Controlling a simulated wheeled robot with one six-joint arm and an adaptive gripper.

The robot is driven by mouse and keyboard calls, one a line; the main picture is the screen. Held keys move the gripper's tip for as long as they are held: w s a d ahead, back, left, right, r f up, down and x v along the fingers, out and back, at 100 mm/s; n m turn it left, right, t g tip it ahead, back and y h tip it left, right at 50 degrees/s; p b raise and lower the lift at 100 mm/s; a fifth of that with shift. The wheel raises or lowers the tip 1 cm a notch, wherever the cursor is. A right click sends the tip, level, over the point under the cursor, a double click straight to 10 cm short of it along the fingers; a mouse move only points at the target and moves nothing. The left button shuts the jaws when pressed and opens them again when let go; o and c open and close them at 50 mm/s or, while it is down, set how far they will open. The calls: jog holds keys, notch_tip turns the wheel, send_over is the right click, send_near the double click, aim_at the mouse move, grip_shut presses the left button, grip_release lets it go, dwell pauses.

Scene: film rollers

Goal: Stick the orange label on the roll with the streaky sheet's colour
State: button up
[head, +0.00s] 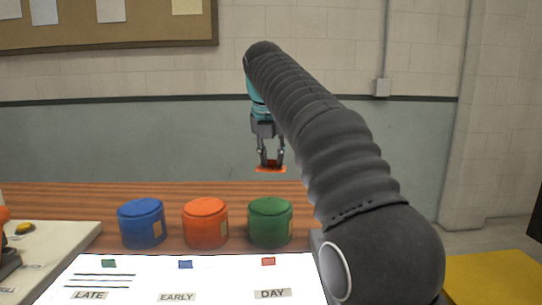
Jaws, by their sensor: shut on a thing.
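My gripper (271,160) hangs in mid-air, pointing down, shut on a thin flat orange label (271,169). The label is well above and apart from the green roll (270,222). A blue roll (142,223) and an orange roll (205,223) stand upright to its left in a row. Each is a squat drum shape with a pale patch on its right side. On a bright white panel in front, the streaky sheet (106,280) shows dark horizontal streaks under a green tag (109,263), above the word LATE.
The white panel also carries a blue tag (185,264) over EARLY and a red tag (268,261) over DAY. A pale box with a yellow button (25,228) stands at left. The wooden table (60,195) is clear behind the rolls. My arm covers the right side.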

aim_at(271, 201)
jog(key=shift+s+a+f, duration=0.1)
jog(key=shift+f, duration=1.1)
notch_tip(271, 201, down, 4)
jog(key=b, duration=0.4)
jog(key=shift+r, duration=0.2)
jog(key=shift+f+b, duration=0.45)
jog(key=shift+f, duration=0.8)
jog(key=shift+s+p, duration=0.1)
jog(key=shift+p, duration=0.5)
jog(key=shift+f, duration=0.35)
jog(key=o, duration=0.8)
jog(key=o, duration=0.6)
